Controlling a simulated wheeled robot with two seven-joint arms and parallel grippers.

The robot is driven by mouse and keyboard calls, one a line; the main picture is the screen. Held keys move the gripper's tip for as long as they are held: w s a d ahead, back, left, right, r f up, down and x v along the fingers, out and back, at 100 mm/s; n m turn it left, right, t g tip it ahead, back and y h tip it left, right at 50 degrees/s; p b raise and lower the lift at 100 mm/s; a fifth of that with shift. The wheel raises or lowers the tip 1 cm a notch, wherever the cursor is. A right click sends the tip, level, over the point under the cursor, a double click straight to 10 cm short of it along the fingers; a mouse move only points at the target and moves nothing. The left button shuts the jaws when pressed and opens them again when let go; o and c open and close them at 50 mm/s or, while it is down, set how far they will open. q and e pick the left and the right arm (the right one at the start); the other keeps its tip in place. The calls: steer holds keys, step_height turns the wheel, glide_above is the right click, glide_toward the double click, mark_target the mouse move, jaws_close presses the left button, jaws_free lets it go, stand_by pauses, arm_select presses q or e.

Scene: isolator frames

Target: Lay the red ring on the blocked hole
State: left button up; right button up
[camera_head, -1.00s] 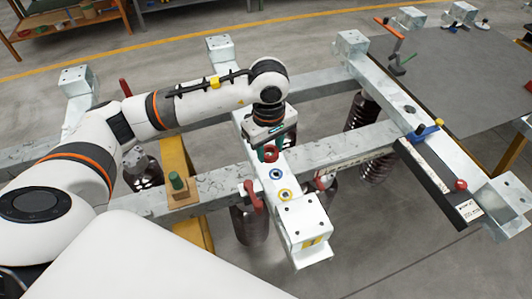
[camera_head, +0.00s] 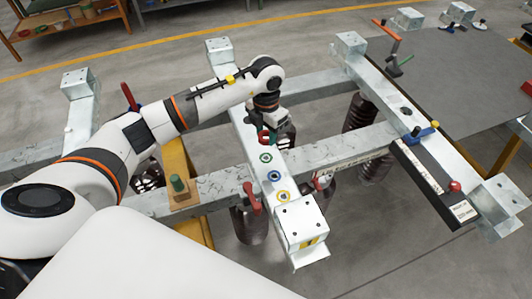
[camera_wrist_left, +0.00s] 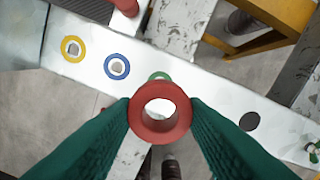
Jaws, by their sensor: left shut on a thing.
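My left gripper (camera_head: 266,130) is shut on the red ring (camera_wrist_left: 160,128), which is held between its green fingertips in the left wrist view. The ring also shows below the gripper in the head view (camera_head: 263,141). It appears to be above the pale metal crossbeam (camera_wrist_left: 205,92). On this beam lie a yellow ring (camera_wrist_left: 72,48), a blue ring (camera_wrist_left: 116,66) and a green ring (camera_wrist_left: 158,76), the last partly hidden by the red ring. A bare dark hole (camera_wrist_left: 249,121) shows right of the gripper. I cannot tell which hole is blocked. My right gripper is not in view.
A right-hand beam carries a blue-and-yellow tool (camera_head: 424,131). Dark coil springs (camera_head: 362,112) stand below the frame.

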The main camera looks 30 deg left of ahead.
mark_target(266, 135)
arm_select(q)
step_height(266, 135, down, 4)
steer(key=shift+f, duration=0.1)
step_height(266, 135, down, 4)
steer(key=shift+f+p, duration=0.1)
steer(key=shift+p, duration=0.4)
steer(key=o, duration=0.5)
steer(key=shift+f, duration=0.1)
steer(key=o, duration=0.4)
steer(key=shift+o, duration=0.2)
